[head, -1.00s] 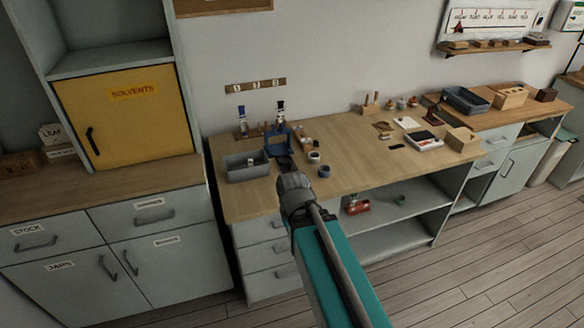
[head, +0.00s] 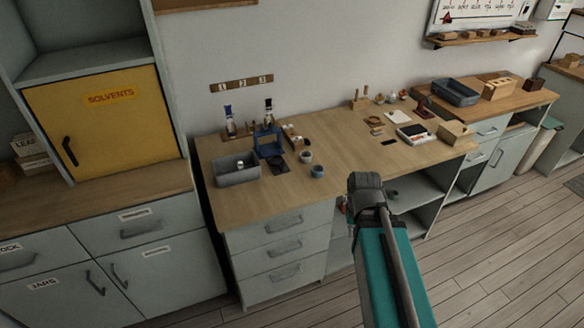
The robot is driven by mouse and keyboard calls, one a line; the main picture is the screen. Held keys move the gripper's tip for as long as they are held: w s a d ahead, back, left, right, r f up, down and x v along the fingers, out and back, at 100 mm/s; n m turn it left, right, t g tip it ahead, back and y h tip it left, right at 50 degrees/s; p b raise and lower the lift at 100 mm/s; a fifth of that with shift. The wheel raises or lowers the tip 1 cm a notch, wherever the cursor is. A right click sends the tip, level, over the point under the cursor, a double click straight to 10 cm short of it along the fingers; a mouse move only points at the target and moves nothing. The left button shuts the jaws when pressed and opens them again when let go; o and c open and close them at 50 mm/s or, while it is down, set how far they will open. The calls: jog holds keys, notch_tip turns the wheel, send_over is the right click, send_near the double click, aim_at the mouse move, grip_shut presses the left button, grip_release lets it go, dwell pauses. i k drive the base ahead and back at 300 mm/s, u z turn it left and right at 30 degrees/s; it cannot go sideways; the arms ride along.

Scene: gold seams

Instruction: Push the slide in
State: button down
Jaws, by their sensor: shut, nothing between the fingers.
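A small blue fixture (head: 268,142) stands upright near the back left of the wooden workbench (head: 340,160). A dark flat piece (head: 279,168), perhaps the slide, lies at its front and sticks out toward the bench's front edge. My gripper (head: 365,184) is at the end of my grey and teal arm, in front of the bench's front edge and to the right of the fixture, apart from it. My gripper is shut and empty. Its fingertips are hidden behind the wrist.
A grey bin (head: 237,172) stands left of the fixture. Two small cups (head: 306,157) (head: 317,171) are on its right. A white scale (head: 416,135) and a wooden box (head: 455,133) are farther right. The bench's front middle is clear.

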aim_at(276, 163)
jog(key=z, duration=1.4)
jog(key=i, duration=0.5)
jog(key=u, duration=2.15)
